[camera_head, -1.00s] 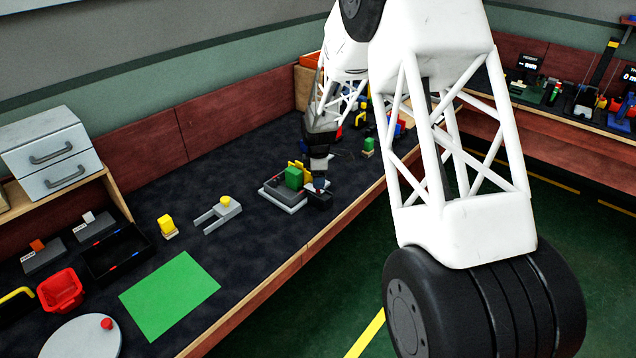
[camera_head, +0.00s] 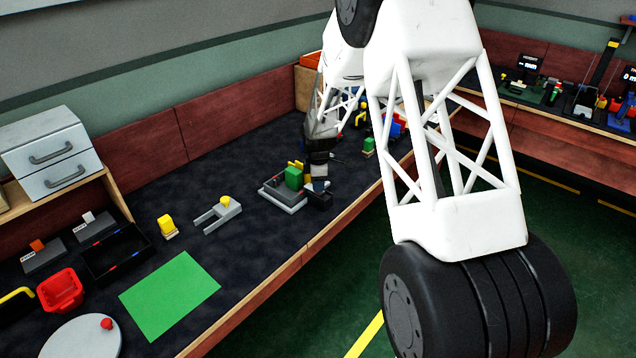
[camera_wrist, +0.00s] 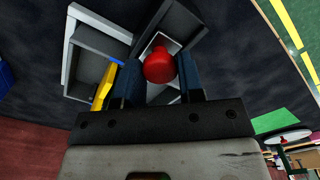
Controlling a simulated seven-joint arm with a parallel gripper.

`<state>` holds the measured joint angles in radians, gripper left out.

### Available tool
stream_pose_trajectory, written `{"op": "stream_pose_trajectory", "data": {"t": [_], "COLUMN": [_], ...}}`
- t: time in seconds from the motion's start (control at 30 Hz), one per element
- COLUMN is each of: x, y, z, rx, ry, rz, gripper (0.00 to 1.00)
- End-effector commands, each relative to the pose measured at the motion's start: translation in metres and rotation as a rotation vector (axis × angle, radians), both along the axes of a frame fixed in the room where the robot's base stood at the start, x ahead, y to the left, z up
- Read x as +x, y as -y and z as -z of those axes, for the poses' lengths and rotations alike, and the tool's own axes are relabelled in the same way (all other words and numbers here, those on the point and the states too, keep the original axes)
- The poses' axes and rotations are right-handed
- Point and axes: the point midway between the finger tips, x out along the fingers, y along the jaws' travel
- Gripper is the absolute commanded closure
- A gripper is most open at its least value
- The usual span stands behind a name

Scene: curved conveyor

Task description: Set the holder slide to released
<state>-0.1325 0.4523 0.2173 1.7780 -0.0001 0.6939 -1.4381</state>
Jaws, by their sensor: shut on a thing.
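The holder (camera_head: 284,205) is a grey base on the dark bench, with a green block (camera_head: 293,177) and a yellow part (camera_head: 296,165) on it. A dark piece (camera_head: 320,200) is at its right side. My gripper (camera_head: 318,186) is down at this right side. In the wrist view, my gripper (camera_wrist: 158,76) is shut on a red round knob (camera_wrist: 159,66), with one finger on each side. The grey holder frame (camera_wrist: 84,45) and a yellow edge (camera_wrist: 104,86) show beyond the left finger. The slide's track and markings are hidden or too small to read.
A grey forked fixture with a yellow knob (camera_head: 217,214), a yellow block (camera_head: 166,224) and a green mat (camera_head: 170,295) lie to the left. A small green block (camera_head: 368,146) stands to the right. The bench's front edge (camera_head: 300,250) is close to the holder.

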Motion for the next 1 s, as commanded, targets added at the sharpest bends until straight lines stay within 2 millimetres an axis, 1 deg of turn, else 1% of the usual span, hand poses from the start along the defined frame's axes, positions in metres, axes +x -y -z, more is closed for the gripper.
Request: {"op": "stream_pose_trajectory", "data": {"t": [0.23,0.53,0.87,0.9,0.97,1.0], "x": [-0.003,-0.019,-0.022,-0.022,-0.022,-0.022], "y": [0.003,0.019,0.022,0.022,0.022,0.022], "z": [0.000,-0.001,0.000,0.000,0.000,0.000], "rx": [0.000,0.000,-0.001,-0.001,-0.001,-0.001], "ry": [0.000,0.000,-0.003,-0.003,-0.003,-0.003], "rz": [0.000,0.000,0.001,0.001,0.001,0.000], "gripper": [1.00,1.00,1.00,0.62,0.52,0.46]}}
